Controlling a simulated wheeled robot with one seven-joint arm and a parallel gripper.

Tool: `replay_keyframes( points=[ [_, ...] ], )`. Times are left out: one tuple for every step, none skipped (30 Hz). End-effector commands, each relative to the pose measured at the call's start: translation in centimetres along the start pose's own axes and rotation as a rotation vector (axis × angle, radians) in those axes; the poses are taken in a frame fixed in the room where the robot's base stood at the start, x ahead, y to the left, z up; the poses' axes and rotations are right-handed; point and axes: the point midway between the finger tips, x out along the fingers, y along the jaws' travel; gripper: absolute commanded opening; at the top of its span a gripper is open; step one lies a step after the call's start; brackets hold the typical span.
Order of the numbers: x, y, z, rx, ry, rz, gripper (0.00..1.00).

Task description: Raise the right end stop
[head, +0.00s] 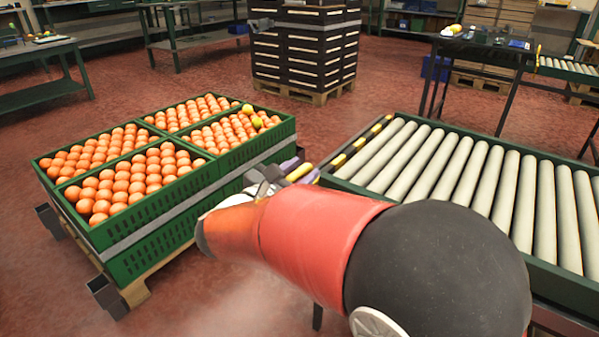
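A roller conveyor (450,172) with a green frame stands at the right. A black-and-yellow striped bar (361,146) runs along its left end; this looks like an end stop. My arm reaches in from the lower right, and my gripper (283,178) is near the lower left corner of the conveyor, between it and the orange crates. A short yellow piece (300,172) shows at the gripper, with something purple beside it. My arm hides part of that corner, and I cannot tell whether the gripper touches the yellow piece or is open.
Green crates (150,221) full of oranges stand on a pallet at the left, close to my gripper; two yellowish fruits lie among the oranges. A stack of dark crates (305,60) stands behind. Tables are at the back left and back right.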

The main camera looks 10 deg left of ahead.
Motion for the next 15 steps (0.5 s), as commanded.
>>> replay_keyframes(
  points=[
    [-0.01, 0.00, 0.00, 0.000, 0.000, 0.000, 0.29],
    [-0.01, -0.01, 0.01, 0.000, 0.000, 0.000, 0.25],
    [-0.01, -0.01, 0.01, 0.000, 0.000, 0.000, 0.20],
    [-0.01, -0.01, 0.01, 0.000, 0.000, 0.000, 0.16],
    [-0.01, -0.01, 0.01, 0.000, 0.000, 0.000, 0.12],
    [-0.02, 0.00, 0.01, 0.001, 0.000, 0.000, 0.07],
    [-0.02, 0.01, 0.02, 0.001, 0.000, 0.000, 0.03],
    [-0.02, 0.01, 0.02, 0.001, 0.000, 0.000, 0.00],
    [-0.02, 0.02, 0.02, 0.001, 0.000, 0.000, 0.00],
    [-0.02, 0.03, 0.03, 0.001, 0.000, 0.001, 0.00],
    [-0.02, 0.03, 0.03, 0.001, 0.000, 0.001, 0.00],
    [-0.03, 0.04, 0.03, 0.001, 0.000, 0.001, 0.00],
    [-0.03, 0.04, 0.03, 0.001, 0.000, 0.001, 0.00],
    [-0.03, 0.05, 0.04, 0.002, 0.000, 0.001, 0.00],
    [-0.03, 0.07, 0.12, 0.002, 0.000, 0.001, 0.00]
  ],
)
